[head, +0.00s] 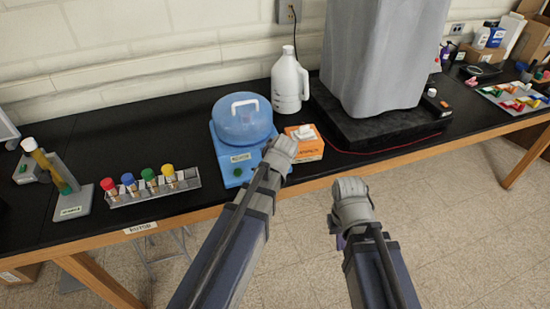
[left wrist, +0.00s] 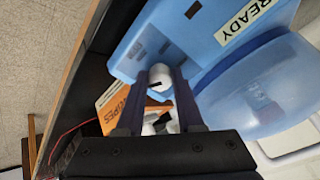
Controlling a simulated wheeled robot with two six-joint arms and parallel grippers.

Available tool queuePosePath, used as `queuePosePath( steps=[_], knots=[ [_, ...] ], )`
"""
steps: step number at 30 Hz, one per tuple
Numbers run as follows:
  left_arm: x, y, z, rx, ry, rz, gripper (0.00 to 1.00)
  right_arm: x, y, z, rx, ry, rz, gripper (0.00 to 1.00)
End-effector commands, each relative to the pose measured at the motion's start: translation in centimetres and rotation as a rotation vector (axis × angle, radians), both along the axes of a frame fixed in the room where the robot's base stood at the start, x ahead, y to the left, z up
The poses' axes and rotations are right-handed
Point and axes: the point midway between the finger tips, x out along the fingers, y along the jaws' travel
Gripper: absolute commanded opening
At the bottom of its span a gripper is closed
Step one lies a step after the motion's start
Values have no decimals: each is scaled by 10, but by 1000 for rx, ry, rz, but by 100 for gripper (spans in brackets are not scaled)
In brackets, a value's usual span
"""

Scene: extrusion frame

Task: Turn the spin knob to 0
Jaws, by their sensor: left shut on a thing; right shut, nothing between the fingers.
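The blue spin device (head: 227,174) with a domed, see-through blue lid (head: 241,125) and white handle stands on the black bench. The spin knob (left wrist: 160,72), round and white with a dark mark, shows on its front panel in the left wrist view. My left gripper (left wrist: 162,88) is shut on the knob, one purple finger on each side. In the head view my left gripper (head: 284,148) covers the knob. The number the knob's mark points to cannot be read. My right gripper (head: 341,238) is shut and empty, low in front of the bench; its fingertips are mostly hidden.
An orange wipes box (head: 306,148) stands just right of the device, close to my left gripper. A white jug (head: 288,80) is behind it. A rack of several colour-capped tubes (head: 155,190) lies to the left. A large grey covered object (head: 375,60) stands to the right.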

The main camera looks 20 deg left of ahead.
Motion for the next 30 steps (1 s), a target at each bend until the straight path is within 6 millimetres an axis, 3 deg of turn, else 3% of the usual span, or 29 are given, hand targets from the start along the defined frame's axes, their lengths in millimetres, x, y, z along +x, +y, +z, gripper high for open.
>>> queuePosePath(
  steps=[30],
  knots=[
    [2, -5, -1, -402, -270, 752, 0, 0, 0, -6, 0, 0, 0, 0]
  ],
)
